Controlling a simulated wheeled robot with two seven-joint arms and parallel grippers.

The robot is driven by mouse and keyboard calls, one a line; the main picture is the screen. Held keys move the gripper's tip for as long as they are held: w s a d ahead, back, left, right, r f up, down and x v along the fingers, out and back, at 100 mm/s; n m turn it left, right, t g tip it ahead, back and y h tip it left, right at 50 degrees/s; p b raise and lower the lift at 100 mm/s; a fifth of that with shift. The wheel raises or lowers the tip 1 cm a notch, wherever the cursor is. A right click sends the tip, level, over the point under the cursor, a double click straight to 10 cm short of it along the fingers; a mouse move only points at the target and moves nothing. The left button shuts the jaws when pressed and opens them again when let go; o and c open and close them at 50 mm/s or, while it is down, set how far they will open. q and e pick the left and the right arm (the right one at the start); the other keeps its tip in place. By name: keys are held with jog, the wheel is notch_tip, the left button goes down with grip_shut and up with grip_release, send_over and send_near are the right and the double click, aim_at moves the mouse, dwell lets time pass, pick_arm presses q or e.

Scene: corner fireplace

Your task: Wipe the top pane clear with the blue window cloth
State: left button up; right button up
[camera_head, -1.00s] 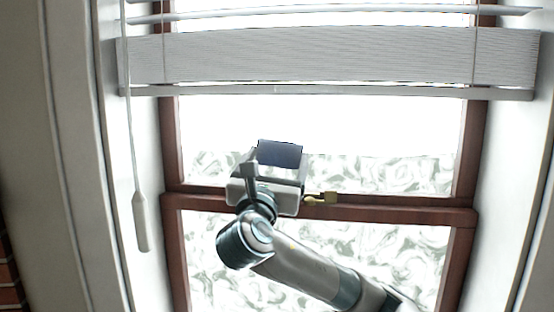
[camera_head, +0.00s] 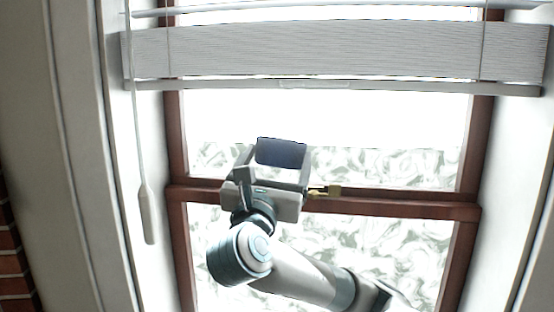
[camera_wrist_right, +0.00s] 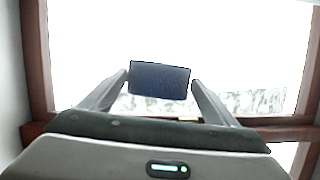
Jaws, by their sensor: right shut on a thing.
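The blue window cloth (camera_head: 282,152) is a small dark blue pad in my right gripper (camera_head: 280,165), near the lower left of the top pane (camera_head: 330,120). The right wrist view shows the cloth (camera_wrist_right: 160,78) held between both fingertips (camera_wrist_right: 160,84). I cannot tell whether it touches the glass. The top pane is bright and clear in its upper part. A band of grey-green swirled smears (camera_head: 400,170) runs along its bottom, just above the middle rail. The gripper hides part of this band. My left gripper is out of view.
A pale slatted blind (camera_head: 330,52) covers the top of the window. Its wand (camera_head: 147,215) hangs at the left. A brass latch (camera_head: 325,191) sits on the brown middle rail (camera_head: 400,207), close right of my gripper. The lower pane (camera_head: 390,250) is smeared too.

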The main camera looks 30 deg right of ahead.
jog(key=shift+s+a, duration=0.1)
jog(key=shift+s+a, duration=0.85)
jog(key=shift+s, duration=0.25)
